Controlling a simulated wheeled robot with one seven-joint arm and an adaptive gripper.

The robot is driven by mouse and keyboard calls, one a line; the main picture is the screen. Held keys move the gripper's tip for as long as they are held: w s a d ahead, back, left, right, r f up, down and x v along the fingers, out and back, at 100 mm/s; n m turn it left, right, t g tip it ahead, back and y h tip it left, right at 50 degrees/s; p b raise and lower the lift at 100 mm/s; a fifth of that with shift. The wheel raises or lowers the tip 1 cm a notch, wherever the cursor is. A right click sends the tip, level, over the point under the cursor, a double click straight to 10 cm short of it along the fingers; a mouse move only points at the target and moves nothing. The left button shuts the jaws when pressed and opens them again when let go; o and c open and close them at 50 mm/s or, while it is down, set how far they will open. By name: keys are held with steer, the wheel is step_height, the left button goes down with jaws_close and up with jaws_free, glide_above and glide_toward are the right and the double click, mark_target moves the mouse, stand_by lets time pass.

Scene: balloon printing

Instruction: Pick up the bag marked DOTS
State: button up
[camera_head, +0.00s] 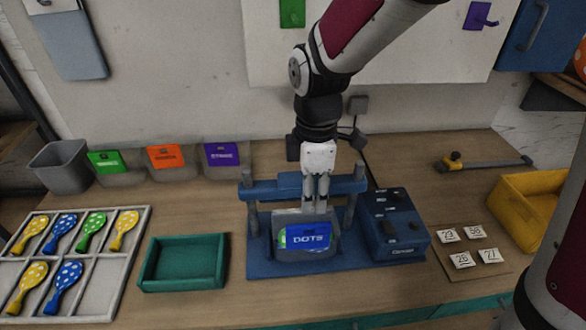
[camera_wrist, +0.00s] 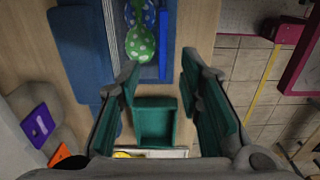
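The bag marked DOTS (camera_head: 308,237) stands in the blue press in the middle of the table. It is clear, with a blue label on its front. In the wrist view, green and blue dotted balloons (camera_wrist: 140,42) show just beyond my fingertips, with a blue label edge beside them. My gripper (camera_head: 316,205) points down at the top of the bag. In the wrist view my gripper (camera_wrist: 158,72) is open, with a gap between its fingers. I cannot tell whether the bag's top edge lies between the fingertips.
The blue press (camera_head: 262,262) has posts on both sides and a control box (camera_head: 396,228) at right. A teal tray (camera_head: 184,262) lies to the left, beside a rack of balloons (camera_head: 95,290). Other labelled bags (camera_head: 165,157) stand behind. Number cards (camera_head: 462,259) lie at right.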

mark_target(309, 224)
step_height(309, 224, down, 5)
steer(key=shift+r, duration=0.1)
steer(key=f, duration=0.3)
steer(key=f+p, duration=0.1)
steer(key=shift+s+a+f, duration=0.15)
steer(key=shift+s, duration=0.1)
steer(key=shift+f, duration=0.65)
jaws_close()
